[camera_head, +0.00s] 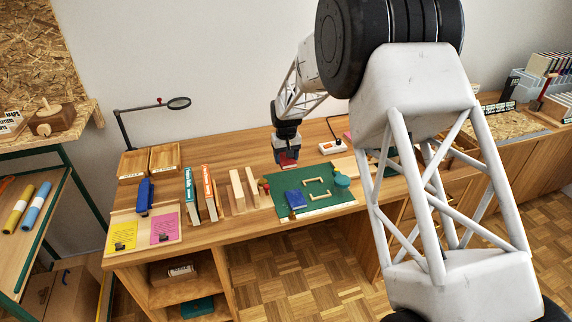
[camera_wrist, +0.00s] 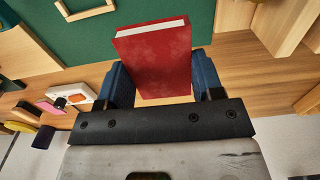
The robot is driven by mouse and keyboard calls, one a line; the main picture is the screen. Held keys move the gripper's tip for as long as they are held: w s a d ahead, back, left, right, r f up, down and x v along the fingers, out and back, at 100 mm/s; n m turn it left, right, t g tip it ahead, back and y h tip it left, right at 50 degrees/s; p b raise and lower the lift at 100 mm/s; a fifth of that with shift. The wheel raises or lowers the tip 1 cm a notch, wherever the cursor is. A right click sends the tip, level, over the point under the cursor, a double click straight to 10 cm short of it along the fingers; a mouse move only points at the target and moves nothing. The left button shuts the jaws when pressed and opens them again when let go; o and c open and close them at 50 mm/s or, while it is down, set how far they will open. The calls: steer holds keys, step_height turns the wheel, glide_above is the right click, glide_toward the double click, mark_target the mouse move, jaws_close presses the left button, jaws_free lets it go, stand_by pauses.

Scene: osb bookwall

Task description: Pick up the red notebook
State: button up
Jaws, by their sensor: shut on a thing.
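The red notebook (camera_wrist: 157,58) is between the two blue fingers of my gripper (camera_wrist: 158,82) in the wrist view, with its white page edge facing away from the gripper. My gripper is shut on it. In the head view the notebook (camera_head: 288,160) is a small red patch just below my gripper (camera_head: 287,153), over the back of the wooden desk. Whether the notebook touches the desk is hard to tell.

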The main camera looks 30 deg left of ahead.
steer(key=shift+r, duration=0.35)
steer(key=shift+d, duration=0.1)
stand_by(0.4)
